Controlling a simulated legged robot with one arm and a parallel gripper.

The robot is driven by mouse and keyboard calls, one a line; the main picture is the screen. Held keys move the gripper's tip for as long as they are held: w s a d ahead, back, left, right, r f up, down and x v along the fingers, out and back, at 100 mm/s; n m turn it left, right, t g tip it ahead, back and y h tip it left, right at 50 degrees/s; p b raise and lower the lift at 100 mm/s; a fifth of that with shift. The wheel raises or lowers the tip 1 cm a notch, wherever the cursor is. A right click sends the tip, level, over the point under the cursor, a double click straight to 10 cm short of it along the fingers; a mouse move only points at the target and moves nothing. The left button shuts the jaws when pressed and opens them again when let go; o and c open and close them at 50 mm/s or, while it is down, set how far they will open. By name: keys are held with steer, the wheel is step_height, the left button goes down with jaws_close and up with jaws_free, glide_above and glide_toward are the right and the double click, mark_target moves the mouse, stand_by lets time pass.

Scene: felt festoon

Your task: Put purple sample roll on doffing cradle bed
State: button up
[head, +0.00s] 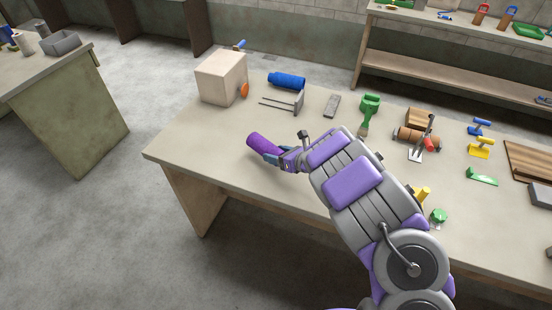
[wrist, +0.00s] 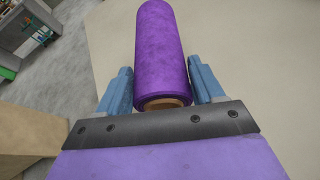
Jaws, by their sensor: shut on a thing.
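The purple sample roll (head: 261,142) is at the front left part of the workbench in the head view. My gripper (head: 274,156) is shut on it near its lower end. In the wrist view the roll (wrist: 160,35) points away from me between the two blue fingers of my gripper (wrist: 160,72), its brown core end facing me. I cannot tell whether the roll touches the bench. A grey stand with two thin prongs (head: 297,101) lies behind the roll; I cannot tell whether it is the doffing cradle.
A beige block (head: 221,77) with an orange knob and a blue roll (head: 287,80) are at the back left of the workbench (head: 200,128). A grey bar (head: 332,106), a green brush (head: 369,108) and several tools stand to the right. Bench left of the purple roll is bare.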

steer(key=shift+w+a, duration=0.25)
steer(key=shift+w, duration=0.45)
step_height(320, 180, down, 4)
steer(key=shift+r+b, duration=0.15)
steer(key=shift+b, duration=0.4)
steer(key=shift+r, duration=0.1)
steer(key=o, duration=1.4)
